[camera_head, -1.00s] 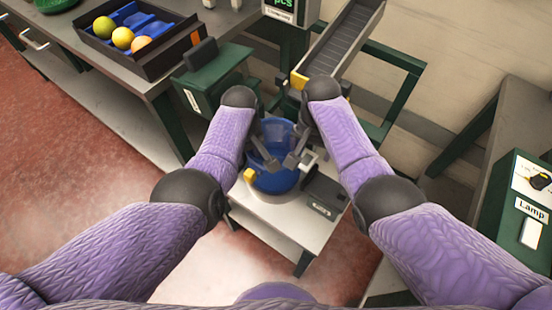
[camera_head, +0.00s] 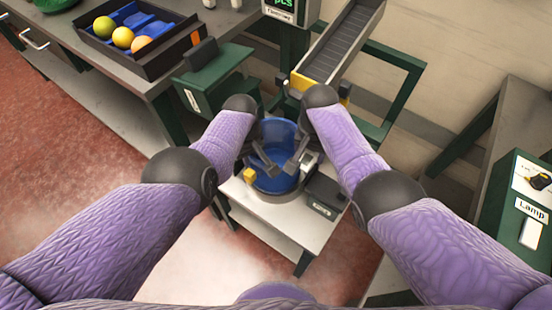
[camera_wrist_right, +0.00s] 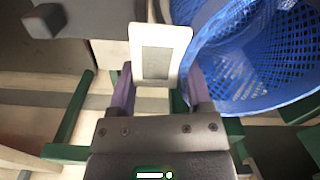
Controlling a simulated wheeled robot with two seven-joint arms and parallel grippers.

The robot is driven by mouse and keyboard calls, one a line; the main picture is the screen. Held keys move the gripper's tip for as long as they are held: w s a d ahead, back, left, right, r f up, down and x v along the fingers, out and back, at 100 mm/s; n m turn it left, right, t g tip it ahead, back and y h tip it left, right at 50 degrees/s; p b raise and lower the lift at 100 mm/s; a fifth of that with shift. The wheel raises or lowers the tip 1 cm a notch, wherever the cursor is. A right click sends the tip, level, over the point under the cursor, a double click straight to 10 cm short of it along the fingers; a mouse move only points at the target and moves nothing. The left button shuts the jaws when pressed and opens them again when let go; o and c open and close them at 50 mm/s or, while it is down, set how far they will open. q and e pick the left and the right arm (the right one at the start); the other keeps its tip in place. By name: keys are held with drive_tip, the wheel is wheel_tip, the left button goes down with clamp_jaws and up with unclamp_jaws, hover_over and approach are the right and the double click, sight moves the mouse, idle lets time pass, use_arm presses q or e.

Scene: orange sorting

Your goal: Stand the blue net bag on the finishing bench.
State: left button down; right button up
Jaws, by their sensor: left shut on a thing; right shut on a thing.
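The blue net bag (camera_head: 277,172) is open-topped and upright over a round base on a small white table, between my two grippers. I cannot tell whether its bottom touches the base. My left gripper (camera_head: 264,163) is shut at its left side and my right gripper (camera_head: 297,163) is shut at its right side; the exact grip points are small and partly hidden. In the right wrist view the bag's mesh wall and rim (camera_wrist_right: 245,60) fill the upper right, and a pale plate with a grey centre stands ahead of the gripper body. The finishing bench cannot be identified for certain.
The small white table (camera_head: 262,212) also holds a dark labelled box (camera_head: 324,192) and a yellow piece (camera_head: 249,175). A chute (camera_head: 340,45) slopes down behind. A bench at left carries a dark tray (camera_head: 165,55) with several fruits.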

drive_tip(key=shift+c, duration=0.8)
